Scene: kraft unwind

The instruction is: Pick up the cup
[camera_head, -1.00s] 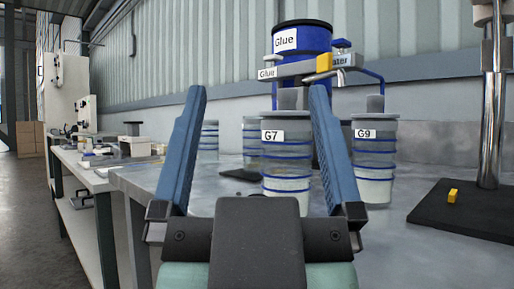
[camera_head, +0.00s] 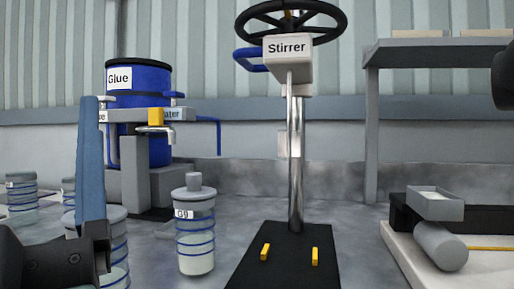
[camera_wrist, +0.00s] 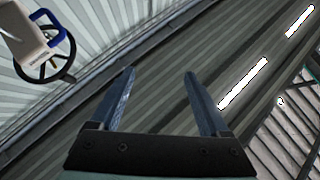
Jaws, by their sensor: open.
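A clear cup with blue rings labelled G9 (camera_head: 196,240) stands upright on the grey bench, left of the stirrer, with a grey piece above its top. Another ringed cup (camera_head: 116,243) stands at the lower left, partly hidden behind my gripper's finger; its label is hidden. More ringed cups (camera_head: 22,197) stand farther left. My gripper (camera_wrist: 158,72) is open and empty in the wrist view, with its fingers pointing up toward the wall and ceiling. In the head view, only one blue finger shows at the left edge, in front of the cups and touching none that I can make out.
The stirrer (camera_head: 287,52) has a handwheel, a metal post and a black base (camera_head: 285,262) with two yellow blocks. A blue glue drum (camera_head: 144,84) stands behind the cups. A shelf (camera_head: 437,50), a grey tray (camera_head: 435,206) and a grey cylinder (camera_head: 440,246) are at the right.

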